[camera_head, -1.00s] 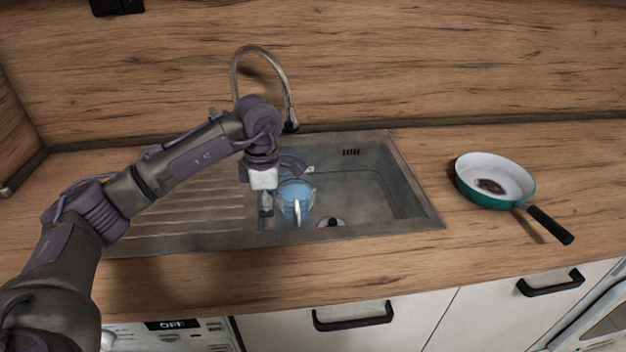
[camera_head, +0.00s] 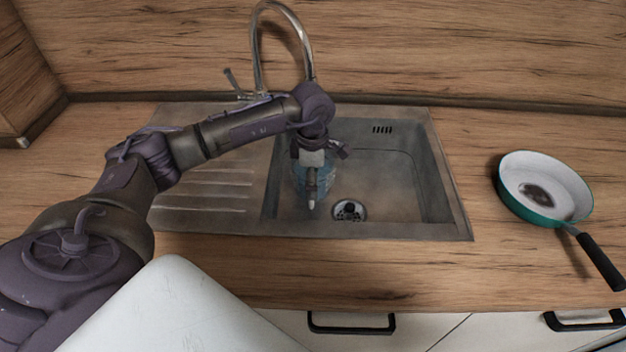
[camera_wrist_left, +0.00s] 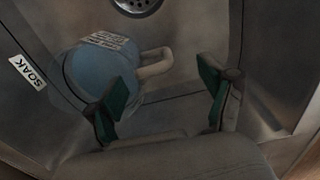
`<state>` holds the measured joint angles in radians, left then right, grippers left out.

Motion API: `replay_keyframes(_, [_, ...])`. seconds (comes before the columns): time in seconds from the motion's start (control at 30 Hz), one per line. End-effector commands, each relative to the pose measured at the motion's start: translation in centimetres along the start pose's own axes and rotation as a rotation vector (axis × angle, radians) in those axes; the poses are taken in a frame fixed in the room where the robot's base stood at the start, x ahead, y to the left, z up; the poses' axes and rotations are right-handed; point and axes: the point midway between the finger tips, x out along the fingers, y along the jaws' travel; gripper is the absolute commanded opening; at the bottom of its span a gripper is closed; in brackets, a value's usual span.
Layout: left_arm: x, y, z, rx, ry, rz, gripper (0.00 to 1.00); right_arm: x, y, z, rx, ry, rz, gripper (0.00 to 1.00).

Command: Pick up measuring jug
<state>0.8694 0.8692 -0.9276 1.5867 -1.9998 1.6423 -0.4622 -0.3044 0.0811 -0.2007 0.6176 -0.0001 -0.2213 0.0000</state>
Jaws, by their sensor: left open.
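The measuring jug, a clear blue-tinted vessel, stands in the sink basin, at its left side in the head view (camera_head: 327,180); my left gripper hides much of it. In the left wrist view the jug (camera_wrist_left: 95,72) is on the left, with printed marks on its side and a pale handle (camera_wrist_left: 155,63) pointing right. My left gripper (camera_head: 320,165) is open above the jug. In the wrist view its green-padded fingers (camera_wrist_left: 164,95) are spread, the left one overlapping the jug's body in the picture. The handle shows between and beyond them; contact cannot be told. My right gripper is not in view.
The steel sink (camera_head: 415,185) has a drain (camera_head: 348,211) right of the jug and a curved tap (camera_head: 283,12) behind. A green pan (camera_head: 543,190) sits on the right counter. The counter between is clear.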

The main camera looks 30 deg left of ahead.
Motion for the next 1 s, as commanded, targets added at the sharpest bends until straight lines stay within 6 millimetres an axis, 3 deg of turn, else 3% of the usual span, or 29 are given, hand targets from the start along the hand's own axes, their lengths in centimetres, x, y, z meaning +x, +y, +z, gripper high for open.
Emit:
replay_keyframes(0.17, [1.4, 0.2, -0.1, -0.001, 0.001, -0.003, 0.82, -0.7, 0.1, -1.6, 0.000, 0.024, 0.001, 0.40])
replay_keyframes(0.4, [4.7, 0.7, -0.2, 0.000, 0.000, -0.001, 0.82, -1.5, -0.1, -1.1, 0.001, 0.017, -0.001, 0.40])
replay_keyframes(0.7, [5.4, 0.8, -0.2, 0.002, -0.002, 0.001, 0.82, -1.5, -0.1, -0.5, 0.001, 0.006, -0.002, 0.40])
replay_keyframes(1.0, [5.4, 0.8, -0.2, 0.001, -0.002, 0.001, 0.33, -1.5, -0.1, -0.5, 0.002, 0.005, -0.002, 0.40])
